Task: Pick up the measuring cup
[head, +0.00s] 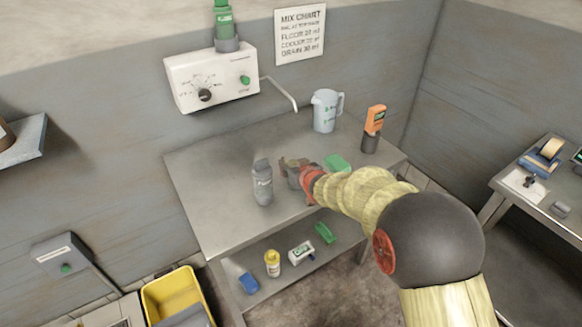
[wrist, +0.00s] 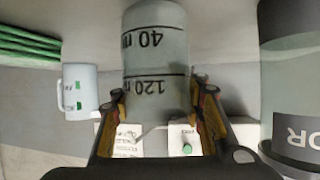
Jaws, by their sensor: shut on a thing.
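The measuring cup (wrist: 156,50) is a grey cylinder with dark graduation lines marked 40 and 120 in the wrist view. My gripper (wrist: 160,108) is shut on it, with one finger on each side of its body. In the head view my gripper (head: 294,171) is over the steel table, and the cup is largely hidden by the fingers. I cannot tell whether the cup touches the tabletop.
A grey bottle (head: 262,183) stands close left of my gripper. A green item (head: 337,162) lies close right. A jug (head: 326,111) and an orange-topped device (head: 374,128) stand behind. The steel table (head: 220,215) is clear at its front left.

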